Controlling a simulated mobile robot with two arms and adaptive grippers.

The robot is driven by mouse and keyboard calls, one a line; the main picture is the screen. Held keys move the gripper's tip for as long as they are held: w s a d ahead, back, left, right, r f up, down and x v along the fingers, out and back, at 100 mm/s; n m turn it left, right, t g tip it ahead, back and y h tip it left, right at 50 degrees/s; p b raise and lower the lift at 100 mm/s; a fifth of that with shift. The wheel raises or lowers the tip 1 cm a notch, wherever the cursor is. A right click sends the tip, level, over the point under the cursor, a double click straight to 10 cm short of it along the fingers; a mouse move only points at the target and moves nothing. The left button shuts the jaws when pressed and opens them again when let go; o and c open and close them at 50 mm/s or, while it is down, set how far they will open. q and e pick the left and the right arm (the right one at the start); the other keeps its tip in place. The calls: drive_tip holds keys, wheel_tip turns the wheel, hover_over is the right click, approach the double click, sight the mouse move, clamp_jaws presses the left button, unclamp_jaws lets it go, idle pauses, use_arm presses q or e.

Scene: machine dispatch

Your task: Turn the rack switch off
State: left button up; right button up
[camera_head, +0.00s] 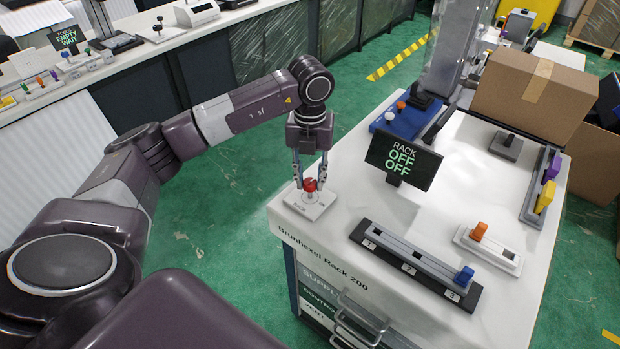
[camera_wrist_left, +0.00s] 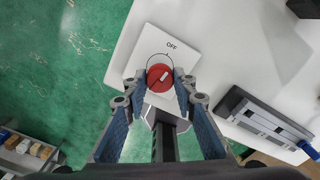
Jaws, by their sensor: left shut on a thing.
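The rack switch is a red round knob (camera_head: 310,185) on a white base plate (camera_head: 322,205) at the near left corner of the white rack top. In the left wrist view the red knob (camera_wrist_left: 160,77) has a pale pointer mark, and "OFF" is printed on the plate above it. My left gripper (camera_head: 310,184) points down with its fingers on both sides of the knob, shut on it; its fingers also show in the left wrist view (camera_wrist_left: 160,85). A black display (camera_head: 403,160) reads "RACK OFF OFF". My right gripper is not in view.
On the rack top (camera_head: 365,205) are a slider rail with a blue handle (camera_head: 463,276), an orange switch (camera_head: 479,231), a panel with purple and yellow handles (camera_head: 545,195), and a blue box (camera_head: 405,117). A cardboard box (camera_head: 535,95) stands at the back right.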

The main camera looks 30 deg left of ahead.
sight(310, 181)
use_arm(q)
drive_tip(key=shift+w+r+n, duration=0.1)
drive_tip(key=shift+r+n, duration=0.05)
drive_tip(key=shift+n, duration=0.45)
drive_tip(key=o, duration=1.2)
drive_tip(key=shift+c, duration=0.2)
wheel_tip(310, 181, up, 12)
